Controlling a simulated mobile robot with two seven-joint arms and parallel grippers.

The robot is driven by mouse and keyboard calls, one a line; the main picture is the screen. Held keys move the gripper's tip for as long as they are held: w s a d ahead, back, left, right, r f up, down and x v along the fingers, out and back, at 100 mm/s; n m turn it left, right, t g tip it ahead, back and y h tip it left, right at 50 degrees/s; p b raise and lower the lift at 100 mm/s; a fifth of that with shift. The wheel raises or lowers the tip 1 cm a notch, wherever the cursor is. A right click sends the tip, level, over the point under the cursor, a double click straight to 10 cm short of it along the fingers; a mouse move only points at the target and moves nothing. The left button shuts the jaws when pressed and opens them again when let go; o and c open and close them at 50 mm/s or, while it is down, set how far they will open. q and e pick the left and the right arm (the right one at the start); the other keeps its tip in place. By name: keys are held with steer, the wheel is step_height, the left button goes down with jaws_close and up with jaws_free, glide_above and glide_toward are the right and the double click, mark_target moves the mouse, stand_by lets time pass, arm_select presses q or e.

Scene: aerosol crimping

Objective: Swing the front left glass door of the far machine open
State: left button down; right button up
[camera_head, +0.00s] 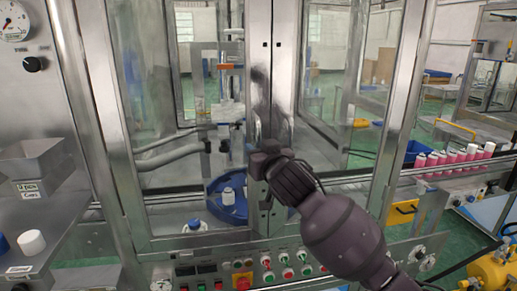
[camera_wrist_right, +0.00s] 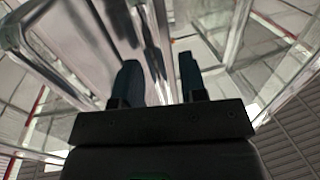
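The front left glass door (camera_head: 190,100) has a metal frame and looks closed, its right edge beside the neighbouring glass door (camera_head: 322,75). A vertical metal handle (camera_head: 257,130) is on that edge. My right gripper (camera_head: 262,150) is at the handle, its arm coming from the lower right. The dark gripper body hides the handle's lower part. In the right wrist view, the two dark fingers (camera_wrist_right: 160,85) stand apart with a metal bar (camera_wrist_right: 152,40) running between them. Gaps show beside the bar, and I see no firm contact. My left gripper is out of view.
Behind the glass is a blue round tray (camera_head: 228,212) with white-topped items. A button panel (camera_head: 240,272) runs below the doors. To the right, a conveyor carries several pink cans with white caps (camera_head: 455,157). A grey bin (camera_head: 35,165) is at left.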

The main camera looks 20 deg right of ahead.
steer(key=shift+w, duration=0.2)
jaws_close()
stand_by(0.5)
